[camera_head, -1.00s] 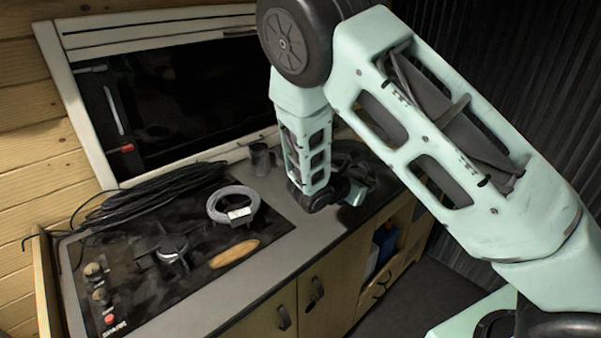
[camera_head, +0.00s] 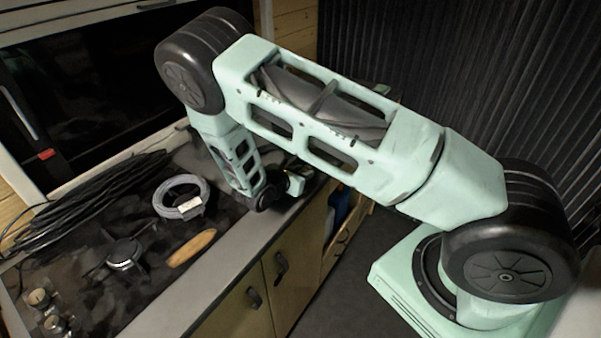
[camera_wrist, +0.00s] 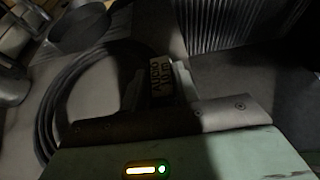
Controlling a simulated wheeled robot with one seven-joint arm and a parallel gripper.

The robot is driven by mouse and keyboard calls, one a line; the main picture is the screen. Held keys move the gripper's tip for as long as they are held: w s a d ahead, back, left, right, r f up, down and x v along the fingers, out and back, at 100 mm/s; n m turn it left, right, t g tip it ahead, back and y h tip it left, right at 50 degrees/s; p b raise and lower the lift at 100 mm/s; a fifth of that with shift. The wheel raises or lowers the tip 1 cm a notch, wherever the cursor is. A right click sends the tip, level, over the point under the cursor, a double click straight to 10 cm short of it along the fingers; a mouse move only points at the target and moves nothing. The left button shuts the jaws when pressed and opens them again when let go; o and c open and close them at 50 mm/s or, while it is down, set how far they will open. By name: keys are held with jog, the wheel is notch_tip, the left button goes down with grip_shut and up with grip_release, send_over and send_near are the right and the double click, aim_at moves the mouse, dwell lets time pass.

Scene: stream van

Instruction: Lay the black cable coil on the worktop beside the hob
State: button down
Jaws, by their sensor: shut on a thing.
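My gripper (camera_wrist: 172,100) is shut on a black cable coil (camera_wrist: 60,85), which shows in the wrist view as a dark ring of several strands with a printed tag beside the jaws. The coil lies over a grey surface there; I cannot tell whether it touches it. In the head view my gripper (camera_head: 296,183) is low at the worktop's far right end, and my arm mostly hides the coil. The black hob (camera_head: 75,268) is left of my gripper, with the grey worktop (camera_head: 228,258) along its front and right.
On the hob are a large black cable bundle (camera_head: 95,195), a grey cable ring (camera_head: 181,197) with a white tag, a tan oblong piece (camera_head: 192,247) and a burner (camera_head: 124,256). Cupboards (camera_head: 298,262) stand below. Dark floor (camera_head: 352,270) is clear at right. A window is behind.

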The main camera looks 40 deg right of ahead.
jog(key=shift+f, duration=0.5)
jog(key=shift+f, duration=0.2)
jog(key=c, duration=1)
grip_release()
jog(key=shift+c, duration=0.2)
jog(key=shift+r, duration=0.1)
